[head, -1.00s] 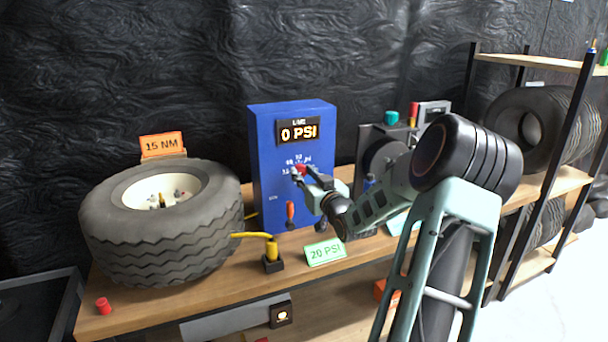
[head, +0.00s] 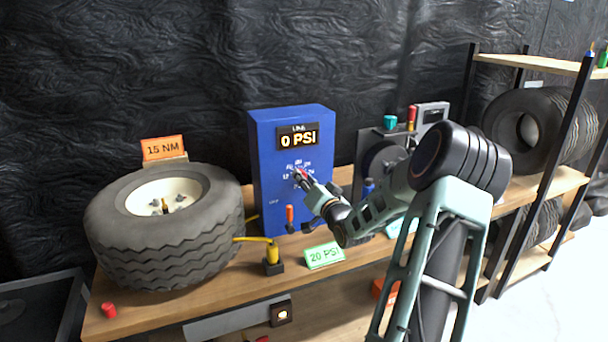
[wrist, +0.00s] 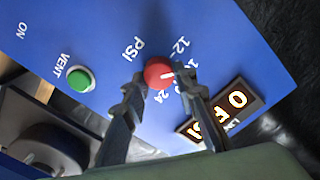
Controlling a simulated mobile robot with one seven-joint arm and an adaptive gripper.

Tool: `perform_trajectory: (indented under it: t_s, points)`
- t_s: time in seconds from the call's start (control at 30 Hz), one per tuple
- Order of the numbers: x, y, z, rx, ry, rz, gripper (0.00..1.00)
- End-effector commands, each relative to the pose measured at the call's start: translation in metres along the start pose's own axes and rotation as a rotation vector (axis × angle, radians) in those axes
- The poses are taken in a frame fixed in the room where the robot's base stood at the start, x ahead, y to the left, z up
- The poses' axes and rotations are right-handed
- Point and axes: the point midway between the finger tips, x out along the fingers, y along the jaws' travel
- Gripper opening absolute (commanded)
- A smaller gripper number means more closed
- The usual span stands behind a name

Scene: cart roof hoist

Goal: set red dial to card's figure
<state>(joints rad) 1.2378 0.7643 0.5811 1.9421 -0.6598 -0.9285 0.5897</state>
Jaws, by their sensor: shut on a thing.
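The red dial (wrist: 158,73) is on the front of the blue box (head: 262,180), with printed figures around it. My gripper (wrist: 162,80) is shut on the dial, one finger on each side; in the head view the gripper (head: 303,178) covers most of it. The dial's white mark points right in the wrist view, towards figures partly hidden by a finger, so I cannot read which one exactly. The box's display (head: 298,137) reads 0 PSI. A green card (head: 324,255) on the bench reads 20 PSI.
A green VENT button (wrist: 80,78) is close to the dial. An orange-handled lever (head: 290,215) is low on the box. A tyre (head: 165,245) with an orange 15 NM card (head: 163,147) stands left. A yellow-topped fitting (head: 272,256) stands in front.

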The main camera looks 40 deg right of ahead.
Motion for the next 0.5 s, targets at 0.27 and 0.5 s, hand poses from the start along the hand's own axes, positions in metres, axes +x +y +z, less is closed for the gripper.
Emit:
perform_trajectory:
  t_s: [0.27, 0.5]
  points:
    - [0.0001, -0.0008, -0.0022, 0.265, 0.0, -0.001, 0.02]
    - [0.0, 0.0009, -0.0022, 0.493, 0.002, 0.0, 0.02]
